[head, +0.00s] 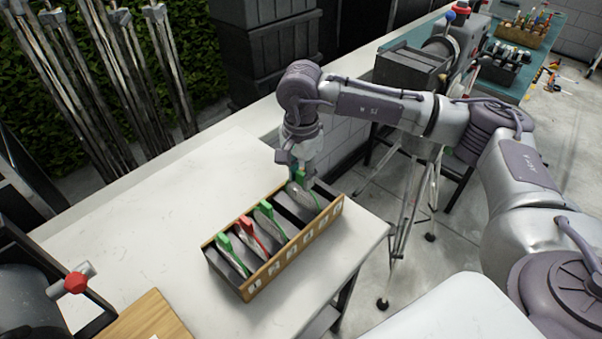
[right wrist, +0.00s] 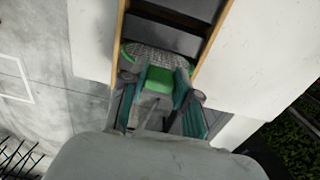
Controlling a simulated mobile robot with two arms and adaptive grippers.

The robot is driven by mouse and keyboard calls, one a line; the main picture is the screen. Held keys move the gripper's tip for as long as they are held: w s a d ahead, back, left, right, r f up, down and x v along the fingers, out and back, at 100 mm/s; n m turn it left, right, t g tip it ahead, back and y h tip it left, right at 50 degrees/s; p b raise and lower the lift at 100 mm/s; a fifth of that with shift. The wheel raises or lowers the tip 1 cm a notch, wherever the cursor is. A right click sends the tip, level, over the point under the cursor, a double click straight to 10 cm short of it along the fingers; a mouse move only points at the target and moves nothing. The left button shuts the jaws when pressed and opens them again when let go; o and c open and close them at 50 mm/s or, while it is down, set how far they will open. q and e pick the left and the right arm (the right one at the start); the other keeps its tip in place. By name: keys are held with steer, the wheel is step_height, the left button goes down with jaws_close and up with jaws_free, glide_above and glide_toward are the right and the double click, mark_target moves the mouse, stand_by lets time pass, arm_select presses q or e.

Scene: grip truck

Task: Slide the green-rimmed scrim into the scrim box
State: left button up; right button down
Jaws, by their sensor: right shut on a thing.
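The scrim box (head: 247,290), a slotted wooden box with dark dividers and labels along its front, sits on the white table. A green-rimmed scrim (head: 306,196) with pale mesh is at the box's right end. My right gripper (head: 298,174) is above that end, shut on the scrim's green tab. The right wrist view shows the tab (right wrist: 159,80) between my right fingertips (right wrist: 156,84) and the mesh (right wrist: 160,60) at the end slot between the wooden sides. I cannot tell how deep it sits. My left gripper is out of view.
The box also holds a green-tabbed scrim (head: 224,243) at left, a red-tabbed one (head: 251,233), and another green-tabbed one (head: 267,209). A red-knobbed metal fitting (head: 74,283) stands at lower left near a wooden board (head: 150,319). The table (head: 150,230) is clear behind the box.

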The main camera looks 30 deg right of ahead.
steer(key=shift+c, duration=2.3)
jaws_free()
steer(key=shift+r, duration=0.1)
steer(key=shift+r+p, duration=1.4)
steer(key=shift+r, duration=1.55)
